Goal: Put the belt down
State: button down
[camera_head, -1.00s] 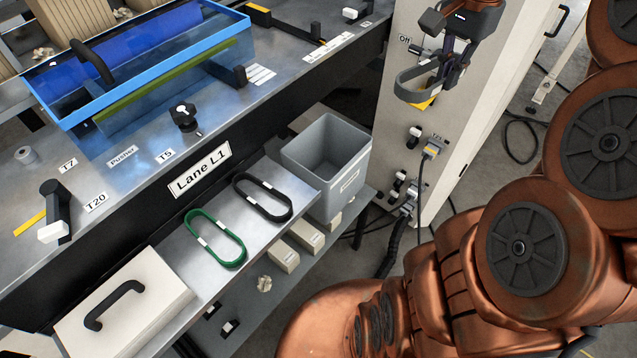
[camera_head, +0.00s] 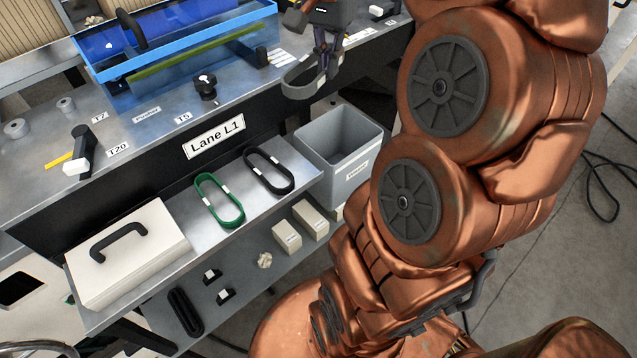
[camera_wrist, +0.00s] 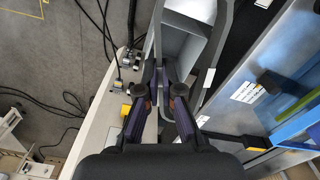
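My gripper (camera_head: 328,52) is shut on a grey belt (camera_head: 300,92), a loop with a white mark. The belt hangs in the air in front of the machine's edge, above and left of the grey bin in the picture. In the wrist view the fingers (camera_wrist: 158,90) close on one side of the belt; its other side (camera_wrist: 219,45) curves round on the right. A green belt (camera_head: 211,207) and a black belt (camera_head: 262,177) lie apart on the metal shelf (camera_head: 190,255) below the Lane L1 label.
An open grey bin (camera_head: 325,165) with a label stands right of the shelf. A white case (camera_head: 150,270) with a black handle sits at the shelf's left. Small boxes (camera_head: 287,237) lie on the lower shelf. A blue-framed guard (camera_head: 185,65) stands on the machine top.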

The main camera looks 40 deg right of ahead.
jog(key=w+d+f+b, duration=0.2)
jog(key=d+f+b, duration=0.35)
jog(key=f, duration=0.45)
jog(key=w+d+f+n+b, duration=0.15)
jog(key=d+f+b, duration=0.25)
jog(key=f+b, duration=0.5)
jog(key=w+d+f+m+b, duration=0.1)
jog(key=w+d+f+b, duration=0.3)
jog(key=f, duration=0.8)
jog(key=shift+n, duration=0.25)
jog(key=f, duration=1.2)
jog(key=s+d+f, duration=0.1)
jog(key=f, duration=0.5)
jog(key=shift+a+f, duration=0.1)
jog(key=shift+f, duration=0.05)
jog(key=c, duration=1.3)
grip_release()
notch_tip(320, 180, up, 12)
jog(key=shift+r, duration=0.15)
jog(key=shift+r+p, duration=0.1)
jog(key=shift+p, duration=0.2)
